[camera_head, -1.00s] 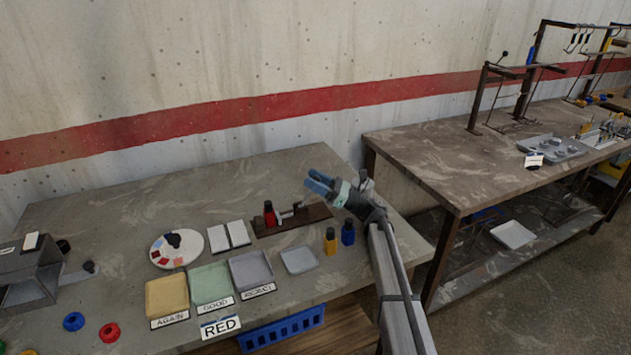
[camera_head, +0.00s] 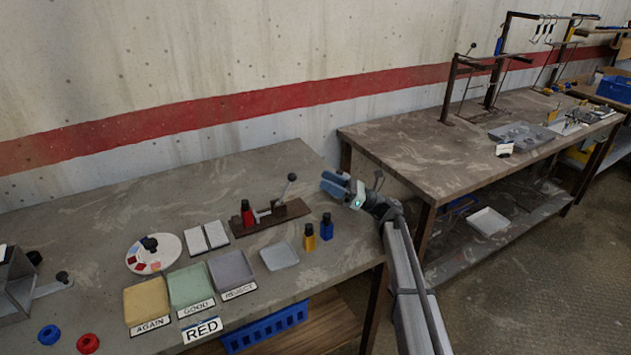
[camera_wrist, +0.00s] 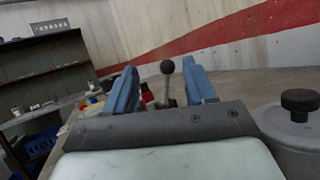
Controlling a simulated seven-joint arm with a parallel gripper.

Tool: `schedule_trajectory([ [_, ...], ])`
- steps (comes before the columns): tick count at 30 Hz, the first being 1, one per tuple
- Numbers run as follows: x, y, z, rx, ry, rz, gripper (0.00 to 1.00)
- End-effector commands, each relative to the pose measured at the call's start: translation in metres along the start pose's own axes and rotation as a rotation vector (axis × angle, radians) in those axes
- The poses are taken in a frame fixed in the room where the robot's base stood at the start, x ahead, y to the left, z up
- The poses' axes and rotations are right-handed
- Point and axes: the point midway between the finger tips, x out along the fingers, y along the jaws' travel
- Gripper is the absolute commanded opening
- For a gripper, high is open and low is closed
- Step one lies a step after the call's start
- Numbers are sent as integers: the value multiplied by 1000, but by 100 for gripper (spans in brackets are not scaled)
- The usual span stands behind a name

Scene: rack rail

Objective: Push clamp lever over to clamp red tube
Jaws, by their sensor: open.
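The clamp lever (camera_head: 287,188) has a dark ball knob and stands nearly upright, leaning slightly right, at the right part of the brown clamp base (camera_head: 270,221). The red tube (camera_head: 247,212) stands with its dark cap at the base's left end. My gripper (camera_head: 335,184) is open, just right of the lever and apart from it in the head view. In the wrist view, the lever (camera_wrist: 168,82) shows beyond and between the two blue fingers of my gripper (camera_wrist: 162,84). Part of the red tube (camera_wrist: 147,96) shows behind the left finger.
A yellow bottle (camera_head: 309,237) and a blue bottle (camera_head: 326,226) stand in front of the base. A small grey tray (camera_head: 279,256) and the yellow, green and grey sorting trays lie nearer the front left. A second table (camera_head: 420,150) stands to the right.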

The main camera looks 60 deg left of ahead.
Motion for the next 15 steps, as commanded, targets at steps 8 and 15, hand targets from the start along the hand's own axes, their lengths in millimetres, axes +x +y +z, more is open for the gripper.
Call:
schedule_trajectory([
  [8, -14, 1, 6, 0, 0, 1, 55],
  [15, -14, 1, 6, 0, 0, 1, 55],
])
